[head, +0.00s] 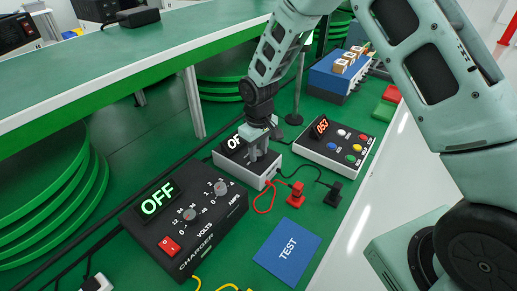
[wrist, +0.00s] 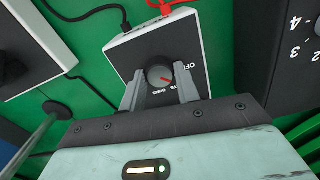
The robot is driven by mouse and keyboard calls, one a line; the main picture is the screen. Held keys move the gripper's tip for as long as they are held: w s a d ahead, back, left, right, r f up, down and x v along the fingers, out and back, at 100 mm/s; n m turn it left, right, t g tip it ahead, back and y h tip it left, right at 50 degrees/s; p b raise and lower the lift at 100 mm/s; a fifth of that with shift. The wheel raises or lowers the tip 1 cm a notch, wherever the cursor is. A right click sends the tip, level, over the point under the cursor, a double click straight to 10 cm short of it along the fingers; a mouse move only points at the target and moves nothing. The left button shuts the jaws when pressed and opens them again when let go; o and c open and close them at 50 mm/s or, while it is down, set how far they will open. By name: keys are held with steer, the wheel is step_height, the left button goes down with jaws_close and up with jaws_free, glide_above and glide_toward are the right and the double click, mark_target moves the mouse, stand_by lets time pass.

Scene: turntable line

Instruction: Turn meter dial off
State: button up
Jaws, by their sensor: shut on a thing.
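The meter (head: 241,169) is a white-sided box with a dark top at the middle of the head view. Its display shows "OF", with the rest hidden behind my gripper (head: 260,150). My gripper (wrist: 160,86) is shut on the dial, one finger at each side.
The black charger (head: 185,219), its display reading OFF, stands to the left. A white button box (head: 335,143) reading 053 stands to the right. A blue TEST mat (head: 287,252) and red (head: 296,194) and black (head: 335,194) plugs lie in front, with loose cables.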

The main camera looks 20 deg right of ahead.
mark_target(258, 153)
steer(key=n+p, duration=0.1)
steer(key=n, duration=0.4)
steer(key=shift+n, duration=0.4)
stand_by(0.4)
steer(key=o, duration=1)
steer(key=shift+c, duration=0.2)
steer(key=shift+r, duration=0.1)
step_height(258, 153, up, 17)
steer(key=b, duration=0.1)
steer(key=shift+r, duration=0.15)
